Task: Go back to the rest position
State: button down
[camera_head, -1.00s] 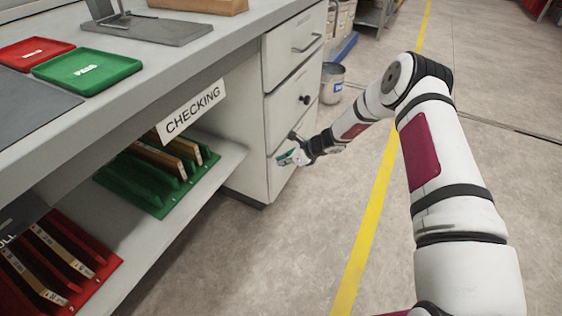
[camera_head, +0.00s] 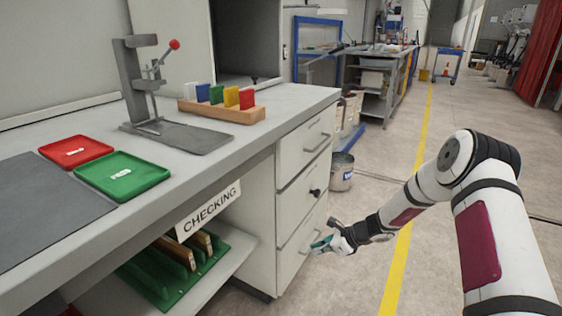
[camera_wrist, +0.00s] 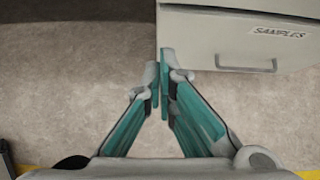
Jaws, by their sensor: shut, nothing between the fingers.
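My gripper (camera_head: 318,246) is beside the lowest drawer (camera_head: 300,243) of the cabinet under the bench, low over the floor. In the wrist view my gripper (camera_wrist: 164,85) has its two teal-padded fingers together with nothing between them. The drawer front (camera_wrist: 240,38), labelled SAMPLES, lies just right of the fingertips there, with its handle (camera_wrist: 246,68) to the right of them. The drawers look closed. I cannot tell whether a fingertip touches the drawer's edge.
The bench (camera_head: 240,150) carries a red tray (camera_head: 75,150), a green tray (camera_head: 122,176), a lever stand (camera_head: 150,90) and a wooden block (camera_head: 222,111) with coloured cards. A bucket (camera_head: 341,172) stands beyond the cabinet. The floor around the yellow line (camera_head: 398,262) is clear.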

jog(key=s+a+r+n+g+h, duration=0.1)
jog(key=s+a+r+n, duration=0.1)
jog(key=s+r+n, duration=0.6)
jog(key=s+a+r+n+g, duration=0.2)
jog(key=s+r, duration=0.3)
jog(key=r, duration=0.7)
jog(key=s+a+r+n+g+h, duration=0.1)
jog(key=s+a+r+n, duration=0.1)
jog(key=s+r+n, duration=0.65)
jog(key=s+d+r+n+h, duration=0.2)
jog(key=s+d+r, duration=0.1)
jog(key=s, duration=0.7)
jog(key=s+d+r+n+h, duration=0.2)
jog(key=s+r, duration=0.1)
jog(key=s, duration=0.7)
jog(key=s+d+r+n+h, duration=0.2)
jog(key=s+d, duration=0.1)
jog(key=s, duration=0.8)
notch_tip(320, 180, up, 30)
jog(key=t+p, duration=0.3)
jog(key=p, duration=2.5)
jog(key=shift+w+d, duration=0.3)
jog(key=shift+w, duration=0.1)
